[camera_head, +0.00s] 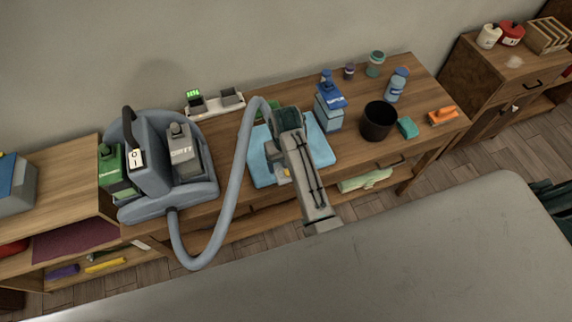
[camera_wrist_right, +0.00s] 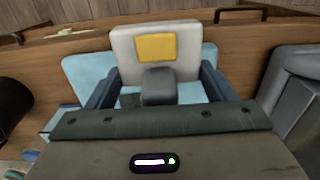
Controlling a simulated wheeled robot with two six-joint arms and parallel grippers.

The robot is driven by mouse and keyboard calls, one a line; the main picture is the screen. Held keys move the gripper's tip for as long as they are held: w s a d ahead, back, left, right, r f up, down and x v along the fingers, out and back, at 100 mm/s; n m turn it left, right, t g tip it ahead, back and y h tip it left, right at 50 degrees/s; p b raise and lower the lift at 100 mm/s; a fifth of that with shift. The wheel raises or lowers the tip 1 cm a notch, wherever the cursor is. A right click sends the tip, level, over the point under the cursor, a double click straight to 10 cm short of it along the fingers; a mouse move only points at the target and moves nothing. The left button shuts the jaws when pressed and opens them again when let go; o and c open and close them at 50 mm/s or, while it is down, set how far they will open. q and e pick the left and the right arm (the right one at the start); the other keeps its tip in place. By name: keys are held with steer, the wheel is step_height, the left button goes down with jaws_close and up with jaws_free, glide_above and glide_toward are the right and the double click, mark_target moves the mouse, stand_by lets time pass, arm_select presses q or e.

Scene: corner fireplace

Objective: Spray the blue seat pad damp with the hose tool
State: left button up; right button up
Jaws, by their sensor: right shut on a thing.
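The blue seat pad (camera_head: 262,165) lies flat on the wooden bench, and it also shows in the wrist view (camera_wrist_right: 85,75). My right gripper (camera_head: 288,125) is over the pad, and its arm covers the pad's middle. In the wrist view my two fingers (camera_wrist_right: 160,85) are shut on the hose tool (camera_wrist_right: 125,45), a light grey head with a yellow patch. The tool is over the pad; I cannot tell if it touches. The grey hose (camera_head: 232,185) loops from the tool to the blue-grey machine (camera_head: 150,165) at left. My left gripper is out of view.
A blue-capped bottle (camera_head: 328,118) stands by the pad's right corner. Right of it are a black cup (camera_head: 379,122), a green sponge (camera_head: 407,127), an orange brush (camera_head: 442,116) and a blue bottle (camera_head: 396,85). A charger (camera_head: 215,103) sits at the back. A grey surface (camera_head: 430,260) fills the foreground.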

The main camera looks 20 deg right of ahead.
steer(key=shift+r, duration=2.9)
